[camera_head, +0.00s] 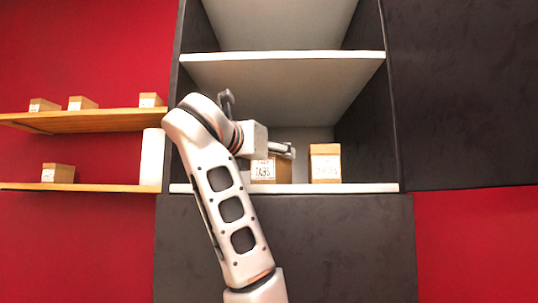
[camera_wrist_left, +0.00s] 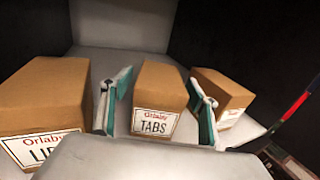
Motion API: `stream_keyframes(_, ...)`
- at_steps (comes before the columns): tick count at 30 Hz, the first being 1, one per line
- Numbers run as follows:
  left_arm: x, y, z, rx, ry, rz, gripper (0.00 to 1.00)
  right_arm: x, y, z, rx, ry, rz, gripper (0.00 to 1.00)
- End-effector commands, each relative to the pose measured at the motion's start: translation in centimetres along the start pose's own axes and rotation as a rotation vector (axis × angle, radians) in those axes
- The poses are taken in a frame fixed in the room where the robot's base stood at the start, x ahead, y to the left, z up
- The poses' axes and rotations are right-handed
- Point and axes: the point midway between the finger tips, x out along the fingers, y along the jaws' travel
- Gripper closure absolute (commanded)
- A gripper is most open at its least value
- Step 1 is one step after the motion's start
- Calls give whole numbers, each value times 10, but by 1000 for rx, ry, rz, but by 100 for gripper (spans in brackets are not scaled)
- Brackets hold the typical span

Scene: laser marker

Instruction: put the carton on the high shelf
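A brown carton labelled TABS (camera_head: 263,172) stands on the lower shelf board (camera_head: 370,188) of the dark cabinet. It also shows in the left wrist view (camera_wrist_left: 157,98). My left gripper (camera_head: 281,150) reaches in at its top. In the left wrist view, the open fingers (camera_wrist_left: 158,108) are on either side of this carton, with a gap visible at the left finger. The cabinet's higher shelf board (camera_head: 282,56) is above the gripper, and the part of it I see is bare. My right gripper is not in view.
Another carton (camera_head: 326,165) stands right of the TABS carton. A third carton (camera_wrist_left: 42,95) is close on its left in the left wrist view; my arm hides it in the head view. Wooden wall shelves (camera_head: 95,120) with small cartons are left of the cabinet.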

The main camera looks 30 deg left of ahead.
Motion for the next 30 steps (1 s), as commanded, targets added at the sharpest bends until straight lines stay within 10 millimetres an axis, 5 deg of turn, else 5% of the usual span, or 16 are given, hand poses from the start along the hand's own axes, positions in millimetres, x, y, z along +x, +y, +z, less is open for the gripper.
stream_keyframes(11, 0, 0, 5, 0, 0, 0, 41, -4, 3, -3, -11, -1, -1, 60)
stream_keyframes(30, -87, 0, 0, 0, 0, 0, 41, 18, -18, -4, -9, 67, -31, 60)
